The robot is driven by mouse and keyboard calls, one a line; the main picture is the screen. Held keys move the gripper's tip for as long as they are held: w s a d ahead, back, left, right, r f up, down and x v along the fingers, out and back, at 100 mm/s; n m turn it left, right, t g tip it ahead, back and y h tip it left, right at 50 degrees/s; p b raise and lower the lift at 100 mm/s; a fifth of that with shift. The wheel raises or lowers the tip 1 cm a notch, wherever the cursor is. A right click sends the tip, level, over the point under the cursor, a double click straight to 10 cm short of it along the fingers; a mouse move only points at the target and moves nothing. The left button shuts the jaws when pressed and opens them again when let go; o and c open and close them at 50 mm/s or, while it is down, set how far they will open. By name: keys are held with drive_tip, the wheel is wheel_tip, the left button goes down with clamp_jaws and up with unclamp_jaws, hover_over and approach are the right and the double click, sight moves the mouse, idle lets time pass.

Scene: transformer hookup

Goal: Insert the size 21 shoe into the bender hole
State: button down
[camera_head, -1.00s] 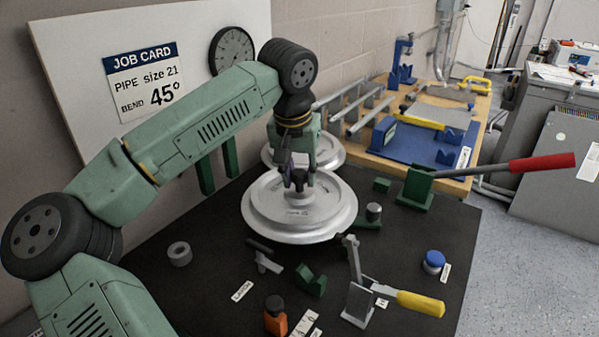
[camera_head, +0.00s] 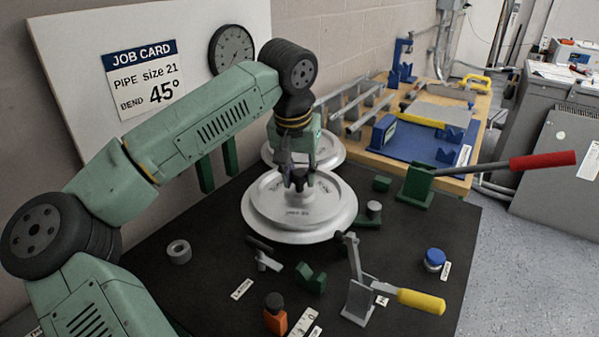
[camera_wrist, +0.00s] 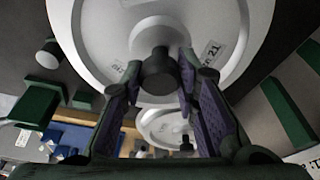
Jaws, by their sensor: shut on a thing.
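A large silver round shoe (camera_head: 262,215) lies low over the black mat in the head view. In the wrist view, the same shoe (camera_wrist: 95,45) fills the upper middle, with a label reading 21 on its face. My gripper (camera_wrist: 160,72) is shut on the dark knob at the shoe's centre, with one finger on each side. In the head view my gripper (camera_head: 298,182) points down at the shoe's middle. I cannot tell whether the shoe touches the mat. A green bender-like stand (camera_head: 415,185) with a long red-handled lever is right of the shoe. No bender hole can be made out.
A second silver disc (camera_head: 335,152) lies just behind the shoe. A small post on a green base (camera_head: 373,210) stands close to the shoe's right. A yellow-handled lever tool (camera_head: 360,300), grey ring (camera_head: 178,251) and blue-capped item (camera_head: 434,259) occupy the front mat.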

drive_tip(key=shift+s+b+x, duration=0.25)
drive_tip(key=shift+b+x, duration=0.6)
drive_tip(key=shift+x, duration=0.35)
drive_tip(key=shift+a+f, duration=0.1)
drive_tip(key=c, duration=1.2)
unclamp_jaws()
drive_tip(key=shift+w+p+v, duration=0.2)
drive_tip(key=shift+p+v, duration=0.45)
drive_tip(key=shift+v, duration=0.2)
drive_tip(key=shift+w+p+v, duration=0.15)
drive_tip(key=shift+p+v, duration=0.45)
drive_tip(key=shift+v, duration=0.2)
drive_tip(key=shift+w+p+v, duration=0.2)
drive_tip(key=shift+p+v, duration=0.45)
drive_tip(key=shift+v, duration=0.2)
drive_tip(key=v, duration=1.2)
drive_tip(key=shift+s, duration=0.1)
